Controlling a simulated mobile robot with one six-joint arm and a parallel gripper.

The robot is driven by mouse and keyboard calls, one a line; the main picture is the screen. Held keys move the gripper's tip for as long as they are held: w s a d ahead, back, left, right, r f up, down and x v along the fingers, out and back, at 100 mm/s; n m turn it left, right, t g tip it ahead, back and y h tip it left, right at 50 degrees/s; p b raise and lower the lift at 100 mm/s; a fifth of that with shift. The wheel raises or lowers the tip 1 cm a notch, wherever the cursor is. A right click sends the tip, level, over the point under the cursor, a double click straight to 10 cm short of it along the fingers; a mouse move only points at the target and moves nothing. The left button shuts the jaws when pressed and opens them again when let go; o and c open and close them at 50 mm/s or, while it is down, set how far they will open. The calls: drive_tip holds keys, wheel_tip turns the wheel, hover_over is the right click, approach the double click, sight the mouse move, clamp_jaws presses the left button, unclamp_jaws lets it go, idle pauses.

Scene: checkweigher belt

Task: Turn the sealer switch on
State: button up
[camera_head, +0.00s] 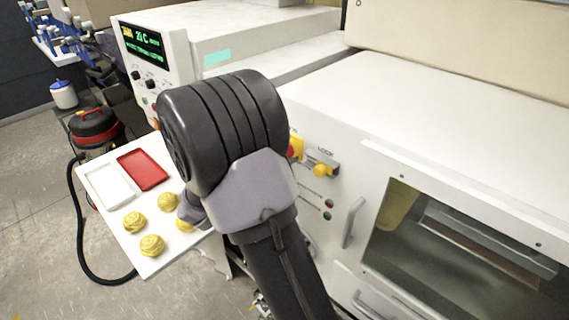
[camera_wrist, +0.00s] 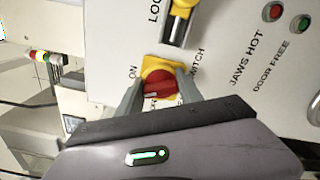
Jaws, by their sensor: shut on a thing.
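The sealer switch (camera_wrist: 157,80) is a red rotary knob on a yellow plate, set in a white panel. In the wrist view my gripper (camera_wrist: 159,86) has one finger on each side of the knob and is shut on it. The word ON is printed to the left of the plate and part of SWITCH to its right. A pale mark shows on the knob, but its exact setting is hard to tell. In the head view only an edge of the switch (camera_head: 296,146) shows beside my arm, which hides my fingers.
A yellow lock handle (camera_head: 321,169) sits right of the switch, with red and green indicator lamps below it. A door handle (camera_head: 353,222) and a windowed door are further right. At left, a white shelf (camera_head: 150,265) holds two trays and several yellow items.

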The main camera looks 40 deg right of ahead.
drive_tip(key=m+b, duration=0.3)
drive_tip(key=b, duration=0.2)
drive_tip(key=shift+f+m, duration=0.35)
drive_tip(key=shift+m, duration=0.05)
drive_tip(key=shift+r+m+b, duration=0.1)
drive_tip(key=shift+m+b, duration=0.5)
drive_tip(key=shift+b, duration=0.45)
drive_tip(key=shift+r+b, duration=0.1)
drive_tip(key=shift+b, duration=0.2)
drive_tip(key=o, duration=1.4)
drive_tip(key=s+a+p, duration=0.1)
drive_tip(key=a+p, duration=0.3)
drive_tip(key=a, duration=1.3)
drive_tip(key=shift+s+a, duration=0.2)
drive_tip(key=shift+a, duration=0.05)
drive_tip(key=shift+m, duration=0.3)
